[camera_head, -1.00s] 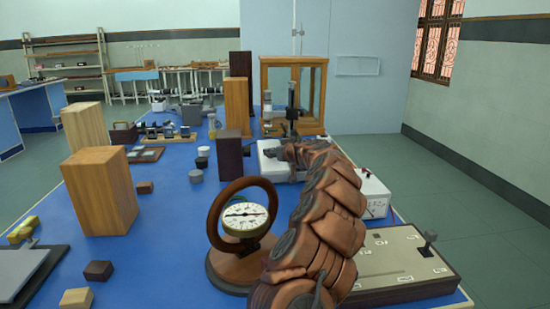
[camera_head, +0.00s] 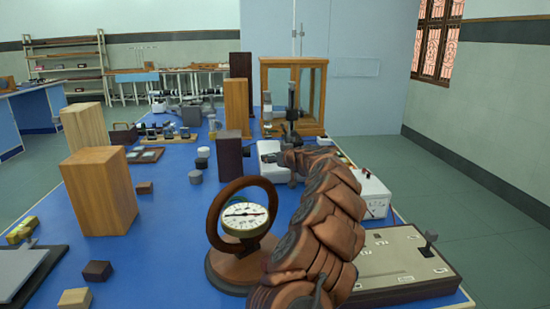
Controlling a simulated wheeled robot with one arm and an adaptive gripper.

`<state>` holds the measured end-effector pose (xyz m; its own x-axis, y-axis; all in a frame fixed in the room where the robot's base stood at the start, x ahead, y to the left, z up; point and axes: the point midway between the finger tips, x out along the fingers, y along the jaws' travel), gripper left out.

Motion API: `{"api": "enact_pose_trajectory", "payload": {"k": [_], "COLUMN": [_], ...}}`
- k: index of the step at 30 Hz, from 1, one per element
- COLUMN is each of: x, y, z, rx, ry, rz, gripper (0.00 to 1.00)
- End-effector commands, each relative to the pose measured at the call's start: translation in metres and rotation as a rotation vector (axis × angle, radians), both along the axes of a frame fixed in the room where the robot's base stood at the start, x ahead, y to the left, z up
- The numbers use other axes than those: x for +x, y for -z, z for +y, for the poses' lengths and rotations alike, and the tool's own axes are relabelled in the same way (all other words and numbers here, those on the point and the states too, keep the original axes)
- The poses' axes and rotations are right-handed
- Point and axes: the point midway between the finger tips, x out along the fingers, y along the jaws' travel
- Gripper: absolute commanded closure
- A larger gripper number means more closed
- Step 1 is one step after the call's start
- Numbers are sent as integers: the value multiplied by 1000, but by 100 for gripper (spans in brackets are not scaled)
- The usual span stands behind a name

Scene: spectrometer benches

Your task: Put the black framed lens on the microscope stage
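My arm, brown and segmented, rises from the bottom centre-right over the blue bench. Its far end, where my gripper (camera_head: 291,158) is, lies over a white instrument (camera_head: 271,164); the fingers are too small and covered to make out. A black upright device (camera_head: 292,115), perhaps the microscope, stands just behind the arm's end; its stage cannot be made out. Several small dark-framed pieces stand on a wooden rack (camera_head: 168,138) at the back left. I cannot tell which, if any, is the black framed lens.
A round dial gauge in a brown ring stand (camera_head: 243,216) stands close left of my arm. A grey panel box (camera_head: 400,262) and a white meter (camera_head: 371,192) are on the right. Wooden blocks (camera_head: 100,192) stand left. Blue bench top (camera_head: 165,235) is clear left of the gauge.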

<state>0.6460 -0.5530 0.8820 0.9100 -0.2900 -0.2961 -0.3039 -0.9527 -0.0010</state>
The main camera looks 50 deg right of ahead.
Motion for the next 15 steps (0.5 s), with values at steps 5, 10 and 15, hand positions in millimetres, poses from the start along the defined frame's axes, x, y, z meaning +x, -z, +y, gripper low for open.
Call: {"api": "enact_pose_trajectory", "payload": {"k": [5,10,15], "x": [0,-4,-16], "y": [-1,-4,-8], "z": [0,0,5], "rx": [0,1,3], "ry": [0,2,0], "rz": [0,-1,-2], "gripper": [24,24,24]}}
